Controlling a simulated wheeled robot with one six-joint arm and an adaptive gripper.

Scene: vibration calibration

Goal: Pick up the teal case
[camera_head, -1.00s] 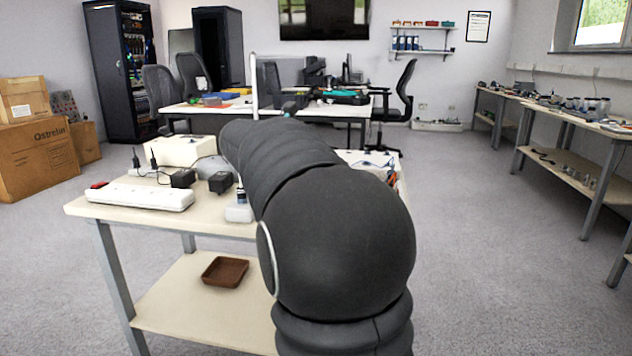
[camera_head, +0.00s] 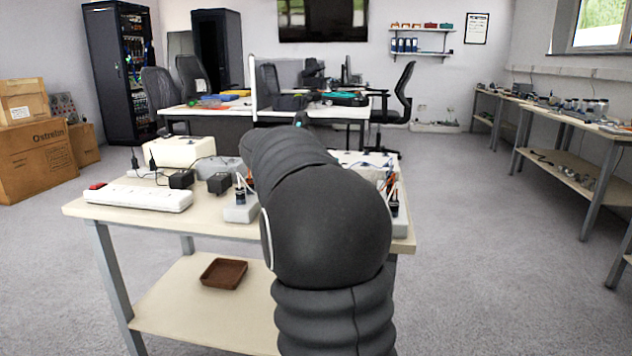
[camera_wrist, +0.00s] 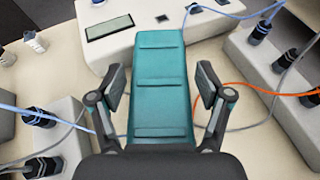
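The teal case (camera_wrist: 161,87) is a flat, ribbed teal block in the middle of the wrist view. Its far end is beside a white box with a display. My gripper (camera_wrist: 162,88) is open, with one finger on each side of the case's near part and a visible gap on both sides. I cannot tell how high the fingers are relative to the case. In the head view my arm hides the case and the gripper.
White blocks with plugs (camera_wrist: 264,47) stand on both sides. Blue and orange cables (camera_wrist: 262,89) run close to the fingers. In the head view, the table (camera_head: 220,228) carries a white power strip (camera_head: 138,197); a brown tray (camera_head: 224,273) lies on its lower shelf.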

